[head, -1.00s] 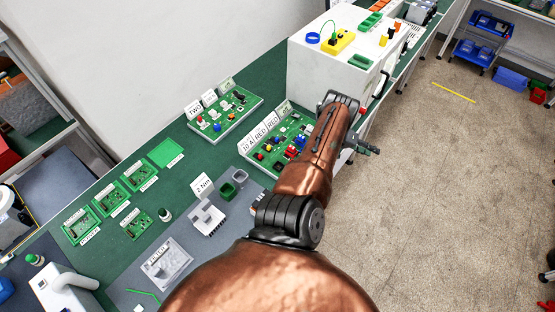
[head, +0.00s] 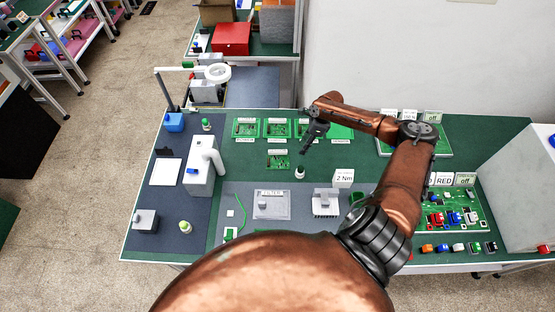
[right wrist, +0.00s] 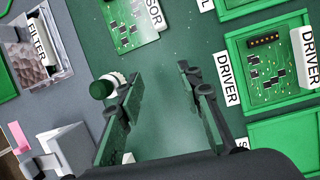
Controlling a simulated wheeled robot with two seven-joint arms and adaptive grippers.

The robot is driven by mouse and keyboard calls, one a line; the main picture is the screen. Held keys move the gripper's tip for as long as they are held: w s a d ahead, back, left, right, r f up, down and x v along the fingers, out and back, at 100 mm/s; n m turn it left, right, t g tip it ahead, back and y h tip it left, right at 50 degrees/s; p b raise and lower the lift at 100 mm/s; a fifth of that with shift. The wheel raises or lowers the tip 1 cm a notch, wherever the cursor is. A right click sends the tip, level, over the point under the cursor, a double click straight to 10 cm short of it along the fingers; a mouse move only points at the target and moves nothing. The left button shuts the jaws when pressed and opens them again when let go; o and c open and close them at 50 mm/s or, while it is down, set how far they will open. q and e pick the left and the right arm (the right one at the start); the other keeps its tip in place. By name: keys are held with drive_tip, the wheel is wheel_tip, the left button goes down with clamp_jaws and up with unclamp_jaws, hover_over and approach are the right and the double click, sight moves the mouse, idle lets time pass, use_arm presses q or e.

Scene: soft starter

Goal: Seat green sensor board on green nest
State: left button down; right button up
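The green sensor board (head: 278,158) lies loose on the green mat in front of the row of nests. In the right wrist view, the sensor board (right wrist: 128,20) is cut off at the top, with part of its label showing. The green nest (head: 343,133) at the right end of the row looks empty and is partly behind my right arm. It also shows cropped in the right wrist view (right wrist: 290,145). My right gripper (head: 304,148) hangs above the mat between board and nest; in the wrist view its fingers (right wrist: 158,82) are apart with nothing between them. My left gripper is not in view.
A green-capped bottle (head: 300,172) stands near my right gripper; it appears beside the left finger in the wrist view. Several nests, including the driver nest (right wrist: 231,60), hold boards. A filter fixture (head: 272,204) and a 2 Nm sign (head: 343,179) stand in front.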

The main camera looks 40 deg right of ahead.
drive_tip(key=n+t, duration=0.1)
approach(278, 151)
drive_tip(key=shift+w+f, duration=0.1)
drive_tip(key=shift+f, duration=0.8)
drive_tip(key=shift+x, duration=3.55)
drive_tip(key=shift+w+a+r, duration=0.1)
drive_tip(key=shift+w+a, duration=0.05)
drive_tip(key=shift+c, duration=0.5)
clamp_jaws()
